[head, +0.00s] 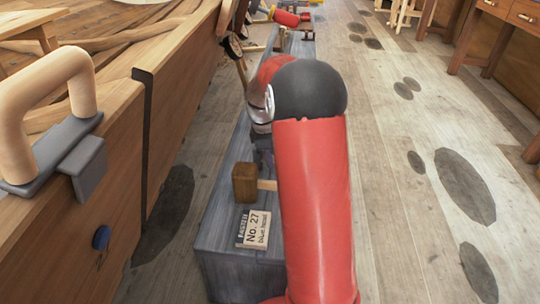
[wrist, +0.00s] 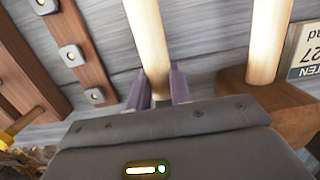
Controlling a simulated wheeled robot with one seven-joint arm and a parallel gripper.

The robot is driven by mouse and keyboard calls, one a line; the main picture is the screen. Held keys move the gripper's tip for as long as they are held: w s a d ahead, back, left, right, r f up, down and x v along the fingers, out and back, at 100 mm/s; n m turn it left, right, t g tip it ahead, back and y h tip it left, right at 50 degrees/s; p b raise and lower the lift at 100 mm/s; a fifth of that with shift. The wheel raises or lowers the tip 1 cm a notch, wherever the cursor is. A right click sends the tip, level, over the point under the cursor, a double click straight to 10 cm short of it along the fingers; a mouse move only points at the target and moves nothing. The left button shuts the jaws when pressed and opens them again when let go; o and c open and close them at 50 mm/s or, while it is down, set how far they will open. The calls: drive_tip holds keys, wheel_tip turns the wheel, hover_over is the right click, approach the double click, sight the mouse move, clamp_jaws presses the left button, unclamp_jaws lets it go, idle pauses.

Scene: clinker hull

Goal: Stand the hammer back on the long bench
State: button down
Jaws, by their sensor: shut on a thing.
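In the wrist view the two purple fingers of my gripper (wrist: 160,88) are closed on a pale round wooden handle (wrist: 147,35), which I take for the hammer's. Its head is hidden behind the gripper body, and I cannot tell whether it touches the bench. A second pale handle (wrist: 267,40) with a brown block head (wrist: 262,105) is to the right, apart from my fingers. This mallet also shows in the head view, its head (head: 244,183) on the grey long bench (head: 218,232).
A "No. 27" card (head: 254,228) lies near the bench's front end. The plank hull (head: 120,130) with a clamp (head: 50,120) rises on the left. A red-ended tool (head: 286,18) is at the bench's far end. Brown strips with metal squares (wrist: 70,54) show left. Floor on the right is open.

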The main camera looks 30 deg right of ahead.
drive_tip(key=c, duration=1.2)
unclamp_jaws()
drive_tip(key=shift+f, duration=0.1)
wheel_tip(320, 180, up, 6)
drive_tip(key=p, duration=0.5)
wheel_tip(320, 180, up, 2)
drive_tip(key=shift+r, duration=0.1)
